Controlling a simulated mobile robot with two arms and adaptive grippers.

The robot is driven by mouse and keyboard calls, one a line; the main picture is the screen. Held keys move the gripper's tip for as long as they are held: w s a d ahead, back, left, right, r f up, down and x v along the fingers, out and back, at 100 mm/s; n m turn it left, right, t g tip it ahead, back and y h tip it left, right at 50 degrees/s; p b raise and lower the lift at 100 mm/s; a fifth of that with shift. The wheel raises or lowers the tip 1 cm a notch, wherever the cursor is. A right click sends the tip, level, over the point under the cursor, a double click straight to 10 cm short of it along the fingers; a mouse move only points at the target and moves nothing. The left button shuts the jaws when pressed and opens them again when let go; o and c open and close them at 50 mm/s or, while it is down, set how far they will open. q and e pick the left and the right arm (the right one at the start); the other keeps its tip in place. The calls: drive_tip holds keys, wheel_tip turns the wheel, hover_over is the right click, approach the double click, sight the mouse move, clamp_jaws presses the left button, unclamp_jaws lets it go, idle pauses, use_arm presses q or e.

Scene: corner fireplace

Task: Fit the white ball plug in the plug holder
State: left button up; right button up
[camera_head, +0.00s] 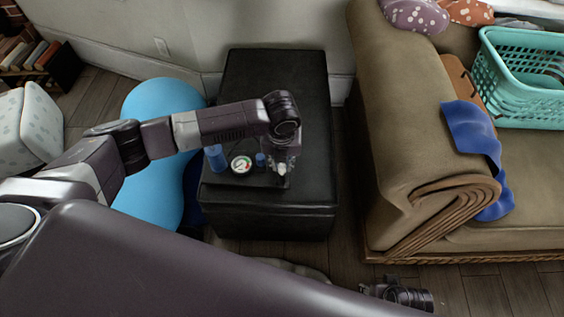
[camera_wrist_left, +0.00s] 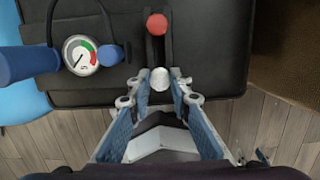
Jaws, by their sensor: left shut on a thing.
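My left gripper (camera_head: 281,168) is low over the front right part of the black ottoman, pointing down. In the left wrist view its two blue-padded fingers (camera_wrist_left: 159,92) close on the white ball plug (camera_wrist_left: 160,78). The white ball also shows in the head view (camera_head: 282,170). A dark two-railed holder (camera_wrist_left: 147,45) lies just beyond it on the ottoman, with a red ball (camera_wrist_left: 157,24) at its far part. I cannot tell whether the white plug touches the holder. The plug's lower part is hidden. My right gripper is not clearly seen.
A dial gauge (camera_head: 241,164) with blue parts (camera_head: 215,158) stands left of the gripper on the ottoman (camera_head: 280,75). A tan sofa (camera_head: 400,100) stands at the right and a light blue seat (camera_head: 150,190) at the left. The back of the ottoman top is clear.

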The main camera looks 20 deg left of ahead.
use_arm(q)
drive_tip(key=shift+f, duration=0.55)
use_arm(e)
drive_tip(key=shift+s+r, duration=0.1)
drive_tip(key=shift+r, duration=0.05)
use_arm(q)
drive_tip(key=shift+f, duration=0.55)
use_arm(e)
drive_tip(key=shift+r, duration=0.4)
use_arm(q)
drive_tip(key=shift+f, duration=0.2)
use_arm(e)
drive_tip(key=shift+w+r, duration=0.2)
